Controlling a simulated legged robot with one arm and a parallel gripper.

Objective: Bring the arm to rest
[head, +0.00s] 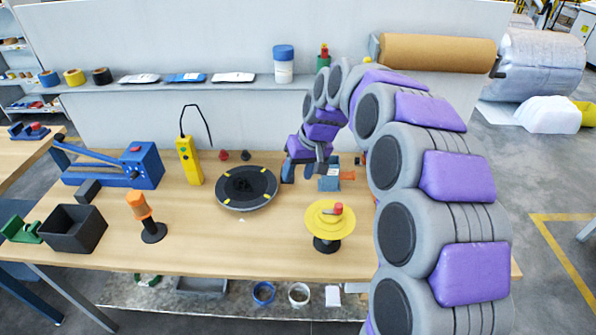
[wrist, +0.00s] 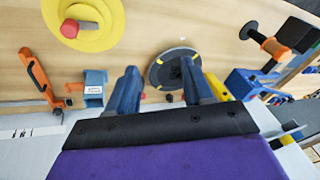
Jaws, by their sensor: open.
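My arm arches from the right side of the head view, with grey round joints and purple covers. My gripper (head: 303,171) points down over the back of the wooden workbench (head: 185,235), just right of a black round turntable (head: 247,188) with yellow marks. In the wrist view its two blue fingers stand apart and nothing is between them, so the gripper (wrist: 163,88) is open and empty. A small blue device (head: 330,178) is close to the right of the fingers in the head view; it also shows left of the fingers in the wrist view (wrist: 95,90).
A yellow disc stand (head: 328,222) with a red knob stands front right. A yellow handheld device (head: 189,161), an orange-handled tool (head: 138,207), a black bin (head: 72,229) and a blue lever machine (head: 143,165) stand to the left.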

